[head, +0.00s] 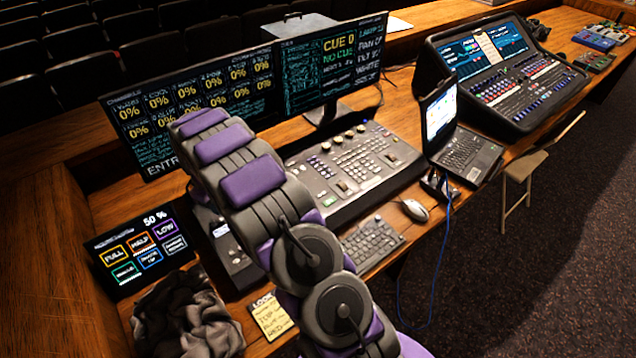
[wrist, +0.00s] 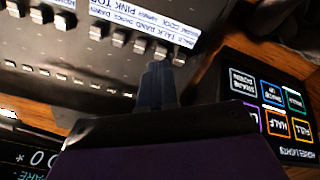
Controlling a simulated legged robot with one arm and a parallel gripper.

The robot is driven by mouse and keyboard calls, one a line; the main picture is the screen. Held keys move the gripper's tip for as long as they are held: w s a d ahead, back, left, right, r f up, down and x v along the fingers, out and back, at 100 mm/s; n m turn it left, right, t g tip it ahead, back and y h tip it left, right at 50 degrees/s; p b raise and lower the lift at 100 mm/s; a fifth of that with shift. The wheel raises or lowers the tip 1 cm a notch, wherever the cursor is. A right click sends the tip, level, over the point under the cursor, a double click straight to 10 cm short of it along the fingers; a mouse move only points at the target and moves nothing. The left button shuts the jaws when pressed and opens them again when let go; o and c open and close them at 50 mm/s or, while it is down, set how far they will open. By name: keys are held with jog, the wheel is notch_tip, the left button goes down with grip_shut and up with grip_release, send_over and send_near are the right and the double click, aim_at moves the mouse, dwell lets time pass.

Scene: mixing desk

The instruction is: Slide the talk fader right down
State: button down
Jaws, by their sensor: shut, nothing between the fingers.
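The small fader desk (head: 232,262) is mostly hidden behind my arm in the head view. In the wrist view it appears upside down as a grey panel (wrist: 60,50) with a white label strip (wrist: 140,22), where "TALK" is readable near the right end. The talk fader appears to be the rightmost cap (wrist: 180,58) in the row beside the strip. My gripper (wrist: 159,68) is shut and empty, with its tips over the panel close to that cap. I cannot tell whether they touch it. The gripper itself is hidden in the head view.
A touch panel (head: 145,248) with house light buttons stands at the left; it also shows in the wrist view (wrist: 270,110). A dark cloth (head: 185,318) and a yellow note (head: 270,315) lie in front. A larger console (head: 355,165), monitors (head: 332,62) and keyboard (head: 370,243) are to the right.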

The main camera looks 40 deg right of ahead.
jog(key=shift+r, duration=0.75)
jog(key=shift+r, duration=0.1)
notch_tip(320, 180, up, 5)
jog(key=shift+f+p, duration=0.1)
jog(key=shift+p, duration=0.9)
jog(key=s+r, duration=0.2)
jog(key=s, duration=1)
